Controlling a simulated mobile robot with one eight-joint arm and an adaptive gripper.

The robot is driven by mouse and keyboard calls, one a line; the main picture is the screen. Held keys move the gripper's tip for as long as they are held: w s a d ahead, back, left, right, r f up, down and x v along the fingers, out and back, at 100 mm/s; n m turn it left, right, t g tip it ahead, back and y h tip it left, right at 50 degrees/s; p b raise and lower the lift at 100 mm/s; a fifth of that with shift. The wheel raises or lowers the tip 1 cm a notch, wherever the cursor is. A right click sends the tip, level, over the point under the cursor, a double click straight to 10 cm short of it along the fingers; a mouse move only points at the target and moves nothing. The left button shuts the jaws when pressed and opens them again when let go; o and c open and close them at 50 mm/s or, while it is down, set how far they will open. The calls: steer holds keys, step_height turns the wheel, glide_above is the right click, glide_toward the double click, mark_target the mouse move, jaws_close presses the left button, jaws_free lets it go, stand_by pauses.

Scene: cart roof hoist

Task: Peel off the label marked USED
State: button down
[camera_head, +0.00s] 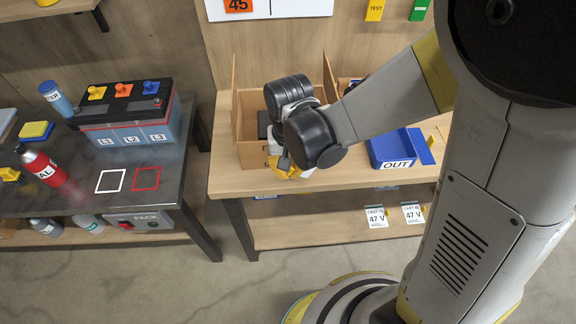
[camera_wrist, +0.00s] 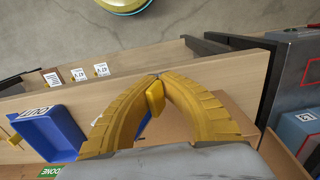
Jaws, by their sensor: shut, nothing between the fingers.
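I cannot read the word USED on any label in either view. My gripper (camera_head: 284,172) is shut and empty over the front of the right-hand bench; its yellow fingers meet at the tips in the wrist view (camera_wrist: 155,79). A small yellow piece shows between the finger arches there, and I cannot tell what it is. An open cardboard box (camera_head: 250,150) stands behind and beside the gripper, partly hidden by my arm.
A blue tray marked OUT (camera_head: 398,164) sits on the right-hand bench (camera_head: 222,172), and it also shows in the wrist view (camera_wrist: 52,140). The left dark table (camera_head: 90,195) carries a battery (camera_head: 125,132), a red bottle (camera_head: 42,168) and outlined squares. A gap separates the benches.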

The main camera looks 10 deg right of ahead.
steer(key=shift+s, duration=1.75)
